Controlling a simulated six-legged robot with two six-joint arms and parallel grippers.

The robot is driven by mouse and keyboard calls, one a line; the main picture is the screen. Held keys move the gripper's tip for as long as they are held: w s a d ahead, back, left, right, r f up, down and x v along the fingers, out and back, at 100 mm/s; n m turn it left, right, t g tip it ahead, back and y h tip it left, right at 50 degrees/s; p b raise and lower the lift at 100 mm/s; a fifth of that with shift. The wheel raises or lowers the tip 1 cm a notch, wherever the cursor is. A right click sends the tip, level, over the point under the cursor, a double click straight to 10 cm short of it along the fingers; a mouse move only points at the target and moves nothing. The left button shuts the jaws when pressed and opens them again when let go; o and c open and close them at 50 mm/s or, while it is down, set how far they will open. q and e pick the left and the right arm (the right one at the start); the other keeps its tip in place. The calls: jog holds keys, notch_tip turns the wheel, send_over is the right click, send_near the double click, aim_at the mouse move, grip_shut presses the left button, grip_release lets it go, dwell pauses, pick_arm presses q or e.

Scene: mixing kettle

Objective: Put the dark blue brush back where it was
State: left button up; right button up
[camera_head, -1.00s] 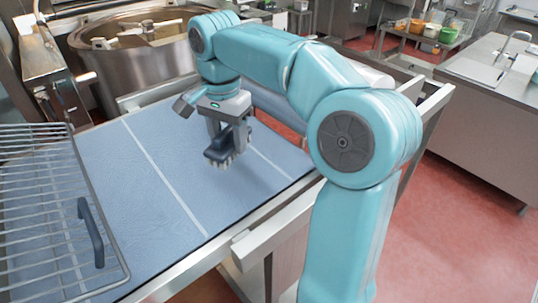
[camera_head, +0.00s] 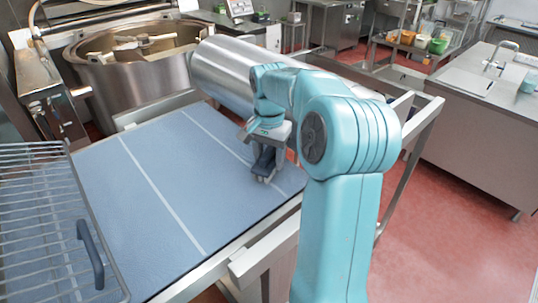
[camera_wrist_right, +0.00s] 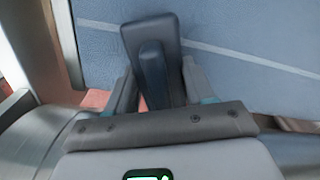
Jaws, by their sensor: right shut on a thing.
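The dark blue brush (camera_wrist_right: 152,62) is held between the fingers of my right gripper (camera_wrist_right: 155,95) in the wrist view. In the head view my right gripper (camera_head: 267,158) is over the right part of the blue work surface (camera_head: 135,200), near its right edge. The brush is mostly hidden there by the gripper. I cannot tell whether the brush touches the surface. My left gripper is not in view.
A wire rack (camera_head: 35,220) with a dark handle (camera_head: 90,253) covers the left of the surface. A steel cylinder (camera_head: 222,65) lies just behind my right arm. The steel kettle (camera_head: 130,75) stands at the back left. The middle of the surface is clear.

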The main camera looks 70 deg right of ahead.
aim_at(269, 150)
jog(key=shift+a+f, duration=0.1)
jog(key=shift+f, duration=0.1)
jog(key=o, duration=0.9)
jog(key=shift+o, duration=0.2)
jog(key=shift+r, duration=0.1)
notch_tip(269, 150, up, 12)
jog(key=shift+r+p, duration=0.1)
jog(key=shift+p, duration=0.35)
